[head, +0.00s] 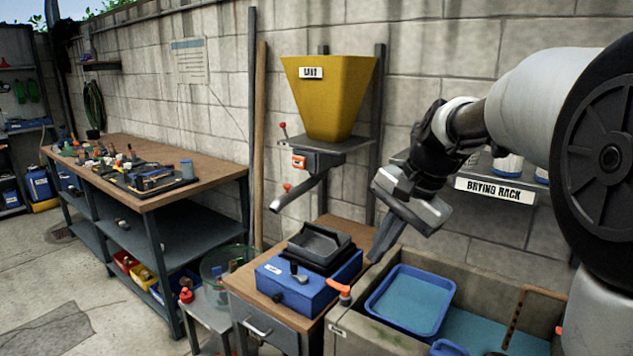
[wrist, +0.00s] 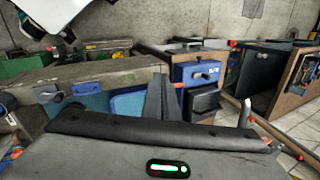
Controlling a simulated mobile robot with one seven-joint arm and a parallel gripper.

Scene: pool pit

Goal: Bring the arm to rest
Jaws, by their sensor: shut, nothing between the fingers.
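My gripper (head: 376,256) hangs from my arm on the right of the head view, with its fingers pointing down and to the left. In the wrist view the dark fingers (wrist: 164,98) stand up in the middle, shut, in front of the blue tray. I see nothing touching the gripper.
A concrete trough (head: 390,336) holds a blue tray (head: 374,302) and water. A blue box (head: 278,284) stands on a wooden cabinet. A yellow hopper (head: 338,105) hangs on the wall above. The drying rack (head: 494,190) is behind my arm. A cluttered workbench (head: 218,172) stands left; open floor lies at lower left.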

